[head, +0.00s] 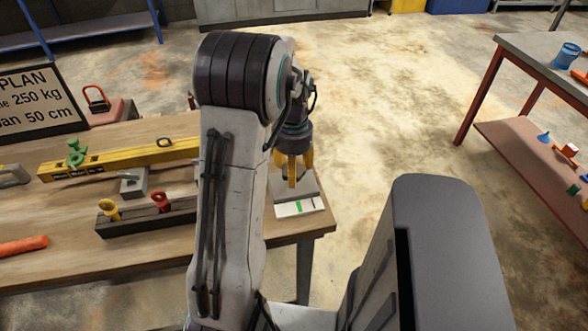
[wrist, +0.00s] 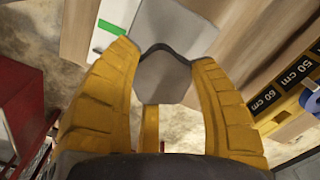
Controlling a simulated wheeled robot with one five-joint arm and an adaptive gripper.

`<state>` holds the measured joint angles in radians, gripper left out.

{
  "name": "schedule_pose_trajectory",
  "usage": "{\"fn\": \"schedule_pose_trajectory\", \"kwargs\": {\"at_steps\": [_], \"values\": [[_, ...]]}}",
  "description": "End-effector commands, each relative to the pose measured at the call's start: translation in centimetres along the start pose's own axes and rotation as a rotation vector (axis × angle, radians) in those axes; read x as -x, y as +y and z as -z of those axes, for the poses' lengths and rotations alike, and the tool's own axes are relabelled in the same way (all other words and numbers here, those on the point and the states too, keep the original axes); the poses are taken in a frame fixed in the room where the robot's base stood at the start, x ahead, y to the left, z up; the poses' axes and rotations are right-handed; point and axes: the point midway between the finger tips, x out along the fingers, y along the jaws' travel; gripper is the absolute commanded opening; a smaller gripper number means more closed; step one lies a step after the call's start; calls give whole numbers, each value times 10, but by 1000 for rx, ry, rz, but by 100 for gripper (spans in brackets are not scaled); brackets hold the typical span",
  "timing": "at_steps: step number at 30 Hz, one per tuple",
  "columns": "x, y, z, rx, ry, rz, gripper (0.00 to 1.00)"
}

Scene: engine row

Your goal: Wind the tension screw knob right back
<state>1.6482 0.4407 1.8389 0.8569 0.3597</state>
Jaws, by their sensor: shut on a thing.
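My gripper (head: 292,180) points down over a grey plate (head: 283,200) at the right end of the wooden bench. In the wrist view its yellow fingers (wrist: 167,52) close from both sides on a grey piece (wrist: 165,82), which I take to be the tension screw knob. The fingers hide its sides, and my gripper hides it in the head view. A white strip with a green mark (head: 299,208) lies along the plate's front edge. It also shows in the wrist view (wrist: 108,27), left of the fingers.
On the wooden bench (head: 60,260) lie a yellow level (head: 130,158), a dark block with yellow and red knobs (head: 145,217), and an orange handle (head: 22,245). A sign (head: 38,98) stands at the back left. A red-framed table (head: 540,60) is at right, with open floor between.

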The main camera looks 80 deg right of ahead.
Motion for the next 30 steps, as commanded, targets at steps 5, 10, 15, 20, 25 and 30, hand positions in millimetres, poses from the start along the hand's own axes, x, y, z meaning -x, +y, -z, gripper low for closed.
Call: {"fn": "schedule_pose_trajectory", "kwargs": {"at_steps": [5,10,15,20,25,30], "values": [[-1,0,-4,173,-10,-3,23],[-1,1,-4,334,-12,-2,23],[-2,2,-4,494,-14,-2,23],[-2,3,-4,646,-15,-1,23],[-2,4,-4,806,-16,1,23],[-2,4,-3,967,-18,2,23]]}}
